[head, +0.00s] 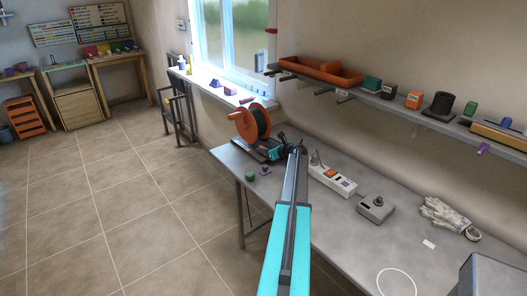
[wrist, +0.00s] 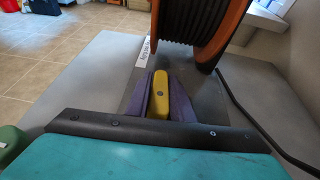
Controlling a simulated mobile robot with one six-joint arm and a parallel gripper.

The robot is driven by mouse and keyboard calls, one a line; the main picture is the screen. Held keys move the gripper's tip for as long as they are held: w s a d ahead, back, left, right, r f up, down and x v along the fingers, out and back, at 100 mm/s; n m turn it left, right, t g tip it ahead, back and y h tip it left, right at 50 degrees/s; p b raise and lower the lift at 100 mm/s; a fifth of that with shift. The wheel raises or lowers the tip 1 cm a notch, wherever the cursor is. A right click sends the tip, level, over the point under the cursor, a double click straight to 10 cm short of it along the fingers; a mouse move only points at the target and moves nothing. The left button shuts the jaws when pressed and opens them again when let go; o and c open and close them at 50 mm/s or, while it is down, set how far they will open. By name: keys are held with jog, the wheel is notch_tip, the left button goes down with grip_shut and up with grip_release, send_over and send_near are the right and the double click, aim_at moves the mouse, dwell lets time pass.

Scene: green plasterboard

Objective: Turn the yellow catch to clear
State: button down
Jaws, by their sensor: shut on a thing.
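The yellow catch (wrist: 161,98) is a rounded bar with a dark screw-like dot on its face. In the wrist view it stands between the two purple fingers of my gripper (wrist: 162,84), which are shut on it from left and right. The catch lies on a dark base plate (wrist: 133,99), just in front of an orange reel (wrist: 237,28) wound with black cable. In the head view my gripper (head: 270,154) is beside the foot of the reel (head: 252,122), and the catch cannot be made out there. The lower end of the catch is hidden behind my gripper's body.
A black cable runs along the right of the reel on the grey table (head: 335,222). A green object (head: 250,176) and a small purple one (head: 265,170) are near the table's left edge. A power strip (head: 333,180) and a grey switch box (head: 375,208) stand to the right.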

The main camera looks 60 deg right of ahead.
jog(key=shift+w+a+n+t+y+b, duration=0.1)
jog(key=shift+n+t+y+b, duration=0.25)
jog(key=shift+n+y, duration=1.15)
jog(key=shift+a+n+y, duration=0.2)
jog(key=shift+n+y, duration=0.2)
jog(key=shift+y, duration=0.3)
jog(key=c, duration=1.6)
grip_release()
jog(key=shift+o, duration=0.2)
jog(key=shift+a+m+h, duration=0.1)
jog(key=shift+m+h, duration=0.4)
jog(key=shift+h, duration=0.1)
